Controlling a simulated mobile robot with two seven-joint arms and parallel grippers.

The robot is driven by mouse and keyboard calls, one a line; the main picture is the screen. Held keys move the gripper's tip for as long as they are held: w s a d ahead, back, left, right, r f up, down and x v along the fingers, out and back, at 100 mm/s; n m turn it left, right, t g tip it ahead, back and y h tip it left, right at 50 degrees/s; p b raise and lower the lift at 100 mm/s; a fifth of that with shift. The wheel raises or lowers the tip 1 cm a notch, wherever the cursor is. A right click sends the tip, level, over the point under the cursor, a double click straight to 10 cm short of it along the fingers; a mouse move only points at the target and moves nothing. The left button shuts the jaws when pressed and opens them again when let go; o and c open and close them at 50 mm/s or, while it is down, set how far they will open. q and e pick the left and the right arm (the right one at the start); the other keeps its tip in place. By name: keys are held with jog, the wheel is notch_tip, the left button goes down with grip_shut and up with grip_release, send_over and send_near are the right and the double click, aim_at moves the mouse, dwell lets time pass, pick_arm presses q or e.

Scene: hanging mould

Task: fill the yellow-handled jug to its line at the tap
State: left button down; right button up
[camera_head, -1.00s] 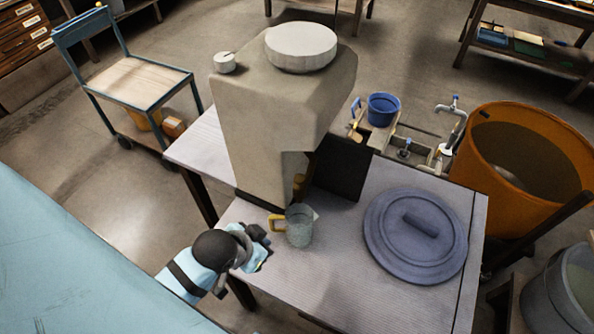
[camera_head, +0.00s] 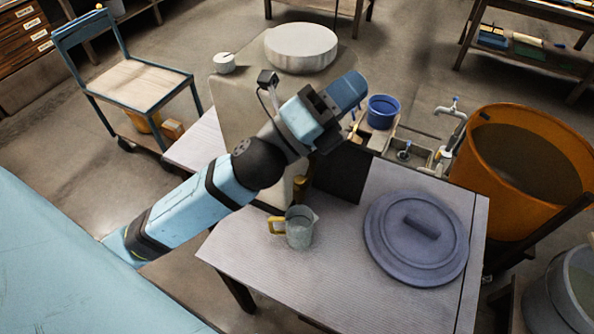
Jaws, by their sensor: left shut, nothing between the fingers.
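The yellow-handled jug (camera_head: 299,228) stands upright on the grey ribbed table, its handle to the left. It is greyish and see-through; I cannot make out its line or the level inside. A small brown tap (camera_head: 300,188) shows low on the beige vessel, just behind the jug and partly hidden by my arm. My left gripper (camera_head: 330,105) is raised in front of the beige vessel, well above and apart from the jug. It is shut and empty; its fingertips are hard to make out. My right gripper is not in view.
A round blue-grey lid (camera_head: 416,236) lies on the table right of the jug. Behind are a blue bucket (camera_head: 382,111), a sink with a metal tap (camera_head: 456,112) and a large orange tub (camera_head: 522,165). The table's front is clear.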

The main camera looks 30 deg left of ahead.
pick_arm(q)
jog(key=s+d+r+m+g+h, duration=0.1)
jog(key=s+d+m+g+h, duration=0.15)
jog(key=m+g+h, duration=0.55)
jog(key=s+d+r+m+g+h, duration=0.15)
jog(key=d+m+g, duration=0.35)
jog(key=m, duration=0.7)
jog(key=s+f+m+g+y, duration=0.4)
jog(key=f+m+g+y, duration=0.15)
jog(key=m+g, duration=0.5)
jog(key=w+a+f+m+t+y, duration=0.1)
jog(key=w+a+f+m+y, duration=0.1)
jog(key=a+y, duration=0.3)
jog(key=w+a+f+m+t+y, duration=0.2)
jog(key=w+a+f+m+y, duration=0.1)
jog(key=a+m+y, duration=0.2)
jog(key=w+a+f+m+t+y, duration=0.1)
jog(key=w+a+f+m+y, duration=0.2)
jog(key=a+y, duration=0.4)
jog(key=shift+a+m+t, duration=0.25)
jog(key=shift+m+t, duration=0.1)
jog(key=shift+m, duration=0.1)
jog(key=shift+f, duration=0.25)
